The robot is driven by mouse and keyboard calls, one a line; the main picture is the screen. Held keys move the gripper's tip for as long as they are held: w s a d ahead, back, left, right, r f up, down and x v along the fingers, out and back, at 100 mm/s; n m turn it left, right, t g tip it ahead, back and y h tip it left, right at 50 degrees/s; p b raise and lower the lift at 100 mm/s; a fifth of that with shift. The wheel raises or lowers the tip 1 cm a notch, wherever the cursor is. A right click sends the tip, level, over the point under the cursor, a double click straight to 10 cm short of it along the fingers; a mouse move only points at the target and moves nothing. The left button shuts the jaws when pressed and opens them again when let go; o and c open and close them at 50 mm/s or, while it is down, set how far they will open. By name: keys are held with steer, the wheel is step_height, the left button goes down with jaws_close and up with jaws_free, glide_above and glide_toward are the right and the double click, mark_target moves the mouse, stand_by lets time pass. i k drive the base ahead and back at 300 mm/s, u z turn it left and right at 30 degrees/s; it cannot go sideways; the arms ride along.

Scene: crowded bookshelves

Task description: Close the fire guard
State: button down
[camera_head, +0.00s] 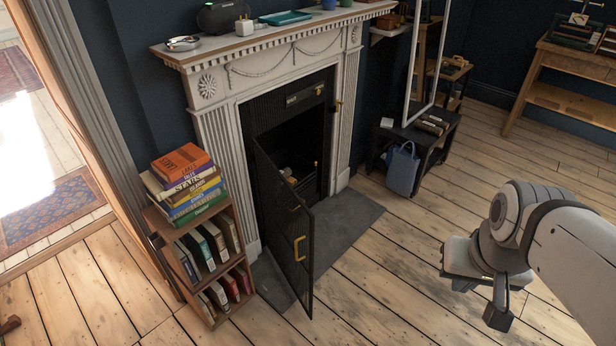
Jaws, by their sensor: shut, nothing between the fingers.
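The fire guard (284,220) is a dark panel with a brass handle (299,248). It is hinged at the left side of the fireplace opening and stands swung out over the grey hearth, clearly open. The dark fireplace opening (305,140) shows behind it, with a brass catch on the right of its frame. My gripper (498,318) hangs at the lower right above the wooden floor, well to the right of the guard and apart from it. It is shut and empty. My arm hides part of the floor there.
A small bookcase (208,297) with stacked books stands just left of the guard. A blue bag (402,168) and a low black shelf with a tall mirror stand right of the fireplace. The floor (385,285) between guard and gripper is clear.

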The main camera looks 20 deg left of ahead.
mark_target(264, 166)
steer(key=u, duration=1.1)
steer(key=i, duration=1)
steer(key=u, duration=0.6)
steer(key=k, duration=0.9)
steer(key=z, duration=0.65)
steer(key=i, duration=1)
steer(key=z, duration=0.05)
